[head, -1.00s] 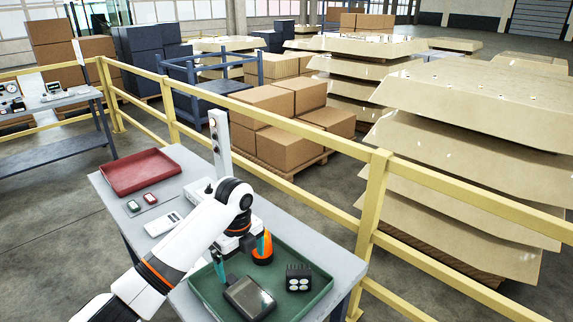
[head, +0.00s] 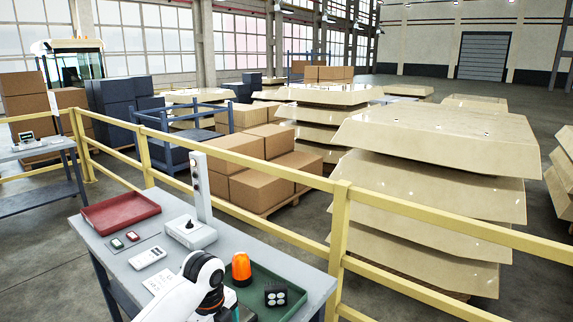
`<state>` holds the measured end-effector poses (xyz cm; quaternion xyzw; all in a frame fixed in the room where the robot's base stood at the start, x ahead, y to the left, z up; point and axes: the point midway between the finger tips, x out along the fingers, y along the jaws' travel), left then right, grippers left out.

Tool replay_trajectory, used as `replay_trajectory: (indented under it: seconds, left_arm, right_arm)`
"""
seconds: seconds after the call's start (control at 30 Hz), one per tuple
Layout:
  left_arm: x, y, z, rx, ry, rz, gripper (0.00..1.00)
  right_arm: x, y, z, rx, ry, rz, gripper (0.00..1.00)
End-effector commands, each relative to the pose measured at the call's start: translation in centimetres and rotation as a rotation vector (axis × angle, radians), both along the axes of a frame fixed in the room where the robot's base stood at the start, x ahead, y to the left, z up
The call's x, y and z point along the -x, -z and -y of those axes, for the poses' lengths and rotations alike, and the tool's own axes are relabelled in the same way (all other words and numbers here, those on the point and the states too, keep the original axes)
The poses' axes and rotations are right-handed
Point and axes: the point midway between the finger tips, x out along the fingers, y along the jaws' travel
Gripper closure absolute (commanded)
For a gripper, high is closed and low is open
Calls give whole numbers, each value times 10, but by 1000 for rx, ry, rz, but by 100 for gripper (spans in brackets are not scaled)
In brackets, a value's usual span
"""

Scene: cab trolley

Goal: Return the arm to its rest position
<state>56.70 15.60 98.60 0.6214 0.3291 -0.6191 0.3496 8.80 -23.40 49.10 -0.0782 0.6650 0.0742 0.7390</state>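My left arm's white wrist link (head: 203,272) comes in at the bottom, over the near part of the grey table (head: 215,258). An orange beacon (head: 241,268) stands upright in the green tray (head: 292,294), just right of the wrist. A black lamp with several round lenses (head: 276,295) is also in the tray. My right gripper is not in view.
A red tray (head: 120,213), two small devices, a white handheld device (head: 147,258) and a white control box with a post (head: 191,232) are on the table. A yellow railing (head: 340,225) runs behind it. Boxes and stacked beige panels (head: 430,180) stand beyond.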

Motion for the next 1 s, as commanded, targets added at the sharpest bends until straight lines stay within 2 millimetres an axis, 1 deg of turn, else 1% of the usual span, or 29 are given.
replay_trajectory:
  seconds: [0.03, 0.13, 0.27, 0.37, 0.47, 0.57, 0.6, 0.7, 0.8, 1.0]
  left_arm:
    - [6, 7, 4, 10, -21, -1, 0]
    - [18, 19, 10, 25, -79, 5, 0]
    - [38, 38, 19, 58, -181, 14, 0]
    - [59, 54, 26, 87, -286, 20, 0]
    - [85, 70, 32, 127, -428, 26, 0]
    - [121, 85, 35, 179, -633, 31, 0]
    - [137, 90, 34, 201, -732, 33, 0]
    - [176, 98, 27, 247, -993, 39, 0]
    - [208, 98, 15, 278, -1220, 50, 0]
    - [250, 93, -9, 303, -1527, 77, 0]
  right_arm:
    - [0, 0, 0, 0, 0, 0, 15]
    - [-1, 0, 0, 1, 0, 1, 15]
    - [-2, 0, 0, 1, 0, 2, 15]
    - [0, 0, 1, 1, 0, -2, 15]
    - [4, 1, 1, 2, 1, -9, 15]
    - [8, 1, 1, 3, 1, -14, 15]
    - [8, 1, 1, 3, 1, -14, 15]
    - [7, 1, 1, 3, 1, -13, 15]
    - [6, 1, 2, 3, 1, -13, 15]
    - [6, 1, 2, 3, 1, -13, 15]
